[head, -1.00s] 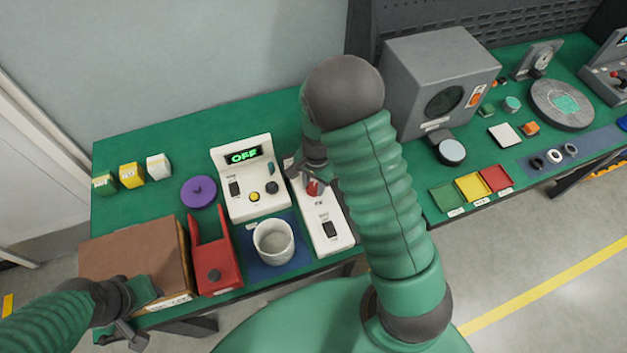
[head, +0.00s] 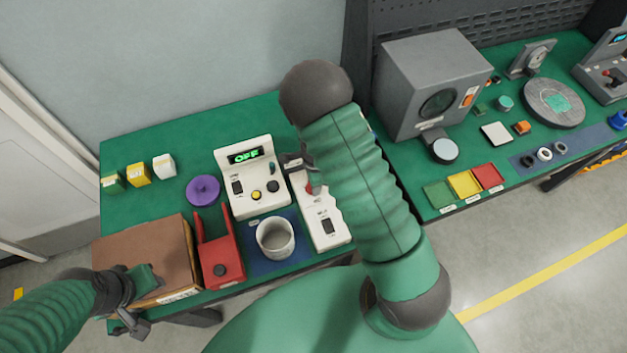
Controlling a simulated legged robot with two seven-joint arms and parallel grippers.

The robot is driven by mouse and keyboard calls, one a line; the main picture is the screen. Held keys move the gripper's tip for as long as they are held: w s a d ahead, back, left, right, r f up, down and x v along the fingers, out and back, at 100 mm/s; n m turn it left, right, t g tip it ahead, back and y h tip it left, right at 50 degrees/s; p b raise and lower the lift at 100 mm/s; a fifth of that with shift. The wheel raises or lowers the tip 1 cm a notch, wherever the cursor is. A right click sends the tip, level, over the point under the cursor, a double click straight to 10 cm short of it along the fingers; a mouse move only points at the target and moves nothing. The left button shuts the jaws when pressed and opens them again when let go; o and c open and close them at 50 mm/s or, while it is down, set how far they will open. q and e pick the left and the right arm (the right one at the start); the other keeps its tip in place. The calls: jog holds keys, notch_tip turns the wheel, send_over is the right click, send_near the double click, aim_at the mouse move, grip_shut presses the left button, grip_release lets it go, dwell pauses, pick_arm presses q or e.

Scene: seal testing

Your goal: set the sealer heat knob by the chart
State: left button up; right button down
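A long white control panel (head: 323,232) with a dark switch lies flat on the green bench, and a red part (head: 313,189), possibly its knob, shows at its far end. My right gripper (head: 296,161) is at that far end, just beyond the red part. My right arm hides part of both, so I cannot tell contact or finger opening. A white unit (head: 254,200) with a green display reading OFF stands left of the panel. My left gripper (head: 133,324) is low at the front left, by the brown box; its finger opening is unclear. I cannot make out a chart.
A white cup (head: 275,238) stands on a blue mat. A red holder (head: 221,262), a purple disc (head: 203,190) and a brown box (head: 150,258) are farther left. A grey machine (head: 428,85) stands on the right bench.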

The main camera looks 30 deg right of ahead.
jog(key=shift+w, duration=0.2)
jog(key=c, duration=1.2)
grip_release()
jog(key=shift+o, duration=1)
jog(key=shift+r, duration=0.15)
notch_tip(320, 180, up, 16)
jog(key=p, duration=0.1)
jog(key=shift+s+a+r, duration=0.2)
jog(key=shift+s, duration=0.1)
jog(key=shift+s, duration=0.1)
